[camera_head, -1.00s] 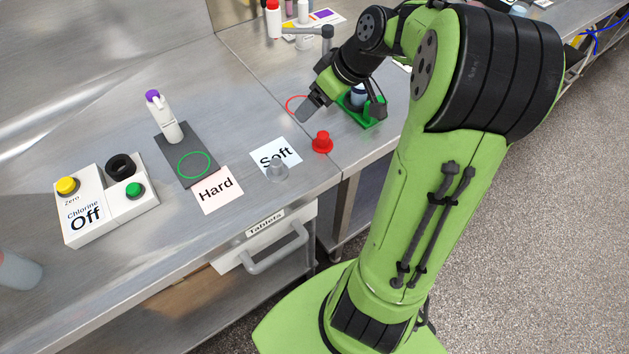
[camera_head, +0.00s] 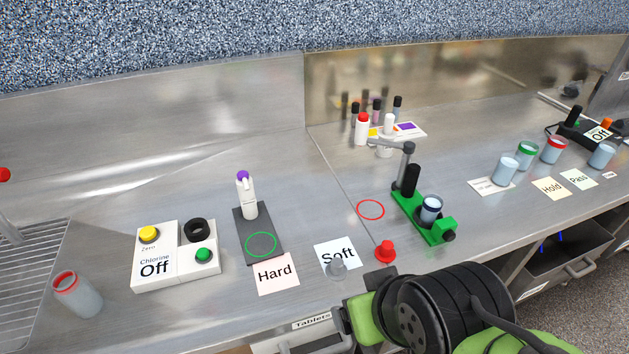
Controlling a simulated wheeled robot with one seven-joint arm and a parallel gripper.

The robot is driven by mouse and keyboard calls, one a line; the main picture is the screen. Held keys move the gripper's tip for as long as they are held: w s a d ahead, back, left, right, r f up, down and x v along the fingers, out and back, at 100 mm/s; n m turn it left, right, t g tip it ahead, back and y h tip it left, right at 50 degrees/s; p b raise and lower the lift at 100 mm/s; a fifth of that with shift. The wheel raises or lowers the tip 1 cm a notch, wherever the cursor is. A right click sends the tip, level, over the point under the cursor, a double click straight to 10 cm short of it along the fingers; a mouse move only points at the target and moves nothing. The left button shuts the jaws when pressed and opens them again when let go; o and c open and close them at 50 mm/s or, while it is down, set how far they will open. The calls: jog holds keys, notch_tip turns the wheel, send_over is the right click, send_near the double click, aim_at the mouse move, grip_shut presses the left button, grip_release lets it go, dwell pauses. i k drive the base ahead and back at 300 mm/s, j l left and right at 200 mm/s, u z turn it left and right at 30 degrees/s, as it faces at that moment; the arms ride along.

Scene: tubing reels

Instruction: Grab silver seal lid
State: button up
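A small grey, silver-looking lid with a knob (camera_head: 337,268) sits at the lower edge of the white "Soft" card (camera_head: 338,249) near the front of the steel counter. A similar red lid (camera_head: 385,251) stands to its right. My arm fills the lower right of the view, in front of the counter. My gripper is not in view, so its fingers and anything in them cannot be seen.
A green holder (camera_head: 416,218) with a dark-rimmed vial (camera_head: 430,209) stands right of the lids. The "Hard" card (camera_head: 277,274), a dark pad with a white bottle (camera_head: 246,196) and the Chlorine unit (camera_head: 172,262) are left. A red-rimmed jar (camera_head: 77,294) stands far left.

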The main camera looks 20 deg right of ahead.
aim_at(336, 270)
jog(key=k+u, duration=0.1)
jog(key=u, duration=0.3)
jog(key=k+l+u, duration=0.1)
jog(key=u, duration=0.3)
jog(key=k+u, duration=0.15)
jog(key=u, duration=0.25)
